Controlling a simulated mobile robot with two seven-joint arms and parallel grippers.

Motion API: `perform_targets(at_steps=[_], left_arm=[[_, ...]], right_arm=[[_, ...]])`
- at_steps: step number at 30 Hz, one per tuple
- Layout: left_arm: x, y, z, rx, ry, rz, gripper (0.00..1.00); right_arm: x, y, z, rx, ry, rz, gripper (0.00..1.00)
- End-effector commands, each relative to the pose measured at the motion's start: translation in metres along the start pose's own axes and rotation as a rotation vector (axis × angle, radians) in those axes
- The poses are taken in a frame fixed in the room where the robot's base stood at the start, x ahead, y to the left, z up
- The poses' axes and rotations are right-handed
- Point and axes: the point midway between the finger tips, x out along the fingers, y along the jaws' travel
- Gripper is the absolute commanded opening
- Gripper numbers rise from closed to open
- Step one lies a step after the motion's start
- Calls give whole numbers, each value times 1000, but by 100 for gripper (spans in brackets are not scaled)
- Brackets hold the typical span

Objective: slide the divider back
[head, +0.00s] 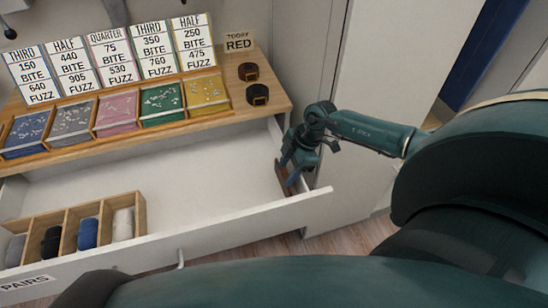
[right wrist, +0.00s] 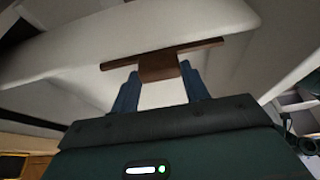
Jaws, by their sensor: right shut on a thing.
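The divider is a brown piece standing at the right end of the open white drawer (head: 205,235), close to its right side. In the right wrist view the divider (right wrist: 158,66) shows as a thin wide bar with a block below its middle. My right gripper (head: 287,174) reaches down into the drawer from the right. Its two blue fingers (right wrist: 160,88) are shut on the block, one on each side. The gripper hides much of the divider in the head view. My left gripper is not in view.
A wooden organiser (head: 139,215) with rolled socks stands at the drawer's left. The drawer floor between it and the divider is bare. Above, the wooden desktop (head: 232,111) holds colored trays, cards and two dark round items (head: 257,94). A pale cabinet (head: 380,60) stands at the right.

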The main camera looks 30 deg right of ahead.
Motion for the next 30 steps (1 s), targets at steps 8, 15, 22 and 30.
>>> perform_targets(at_steps=[8,15,22,30], left_arm=[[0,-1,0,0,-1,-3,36],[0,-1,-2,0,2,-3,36],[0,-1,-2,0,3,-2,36],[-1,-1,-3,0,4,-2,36]], right_arm=[[-2,1,2,0,0,2,4],[-2,1,2,0,0,2,56],[-1,0,2,0,0,1,67],[-10,1,2,-1,0,2,67]])
